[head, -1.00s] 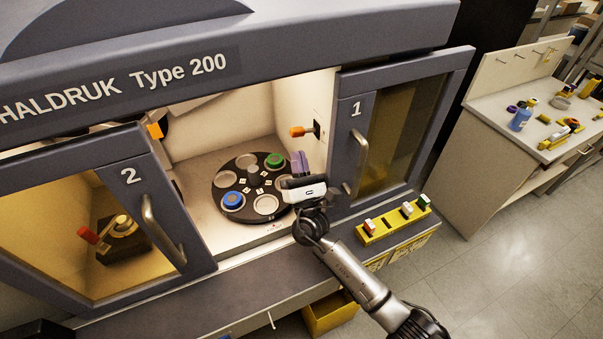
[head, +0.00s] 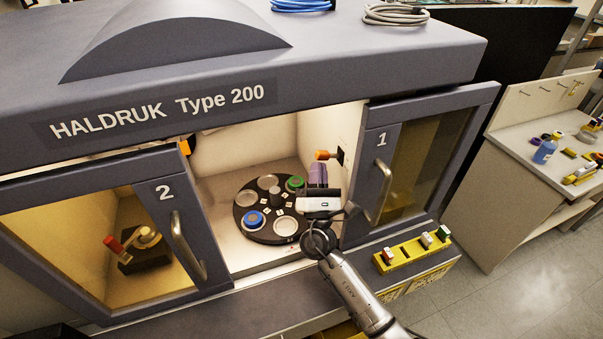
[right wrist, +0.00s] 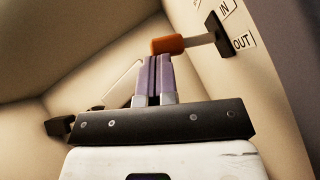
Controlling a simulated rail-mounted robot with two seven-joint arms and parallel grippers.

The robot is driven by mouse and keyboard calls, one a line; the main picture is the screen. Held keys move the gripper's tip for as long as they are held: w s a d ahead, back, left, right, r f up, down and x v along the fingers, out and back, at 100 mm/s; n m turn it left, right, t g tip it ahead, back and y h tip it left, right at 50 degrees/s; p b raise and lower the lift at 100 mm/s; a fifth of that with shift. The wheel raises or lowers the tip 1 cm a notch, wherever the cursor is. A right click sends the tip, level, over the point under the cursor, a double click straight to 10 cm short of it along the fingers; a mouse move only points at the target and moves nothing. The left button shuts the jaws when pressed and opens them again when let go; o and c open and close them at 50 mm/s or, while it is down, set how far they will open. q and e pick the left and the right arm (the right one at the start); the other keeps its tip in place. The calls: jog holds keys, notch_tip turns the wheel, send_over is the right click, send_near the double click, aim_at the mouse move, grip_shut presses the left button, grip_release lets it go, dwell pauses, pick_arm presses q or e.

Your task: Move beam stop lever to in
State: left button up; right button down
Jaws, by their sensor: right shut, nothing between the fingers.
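The beam stop lever has an orange handle (head: 322,155) and sticks out from the right inner wall of the open chamber. In the right wrist view the handle (right wrist: 167,45) is on a grey stem from a dark slot; the stem is at the slot's lower end, by the OUT label (right wrist: 242,41), with the IN label (right wrist: 225,8) above. My right gripper (head: 317,172) is shut and empty. Its purple fingertips (right wrist: 153,62) are just under the handle; I cannot tell whether they touch it. My left gripper is not in view.
Below the gripper, a black round carousel (head: 250,228) holds green and blue pieces. Door 1 (head: 378,205) stands right of the opening, door 2 (head: 165,230) left, with a red-handled lever (head: 113,243) behind its glass. A yellow rack (head: 410,250) sits on the front ledge.

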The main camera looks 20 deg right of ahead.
jog(key=shift+a+r+m+g+h, duration=0.15)
jog(key=shift+m+g+h, duration=0.15)
jog(key=shift+m+h, duration=0.4)
jog(key=shift+d+r+m, duration=0.1)
jog(key=shift+d+m, duration=0.15)
jog(key=shift+m, duration=0.15)
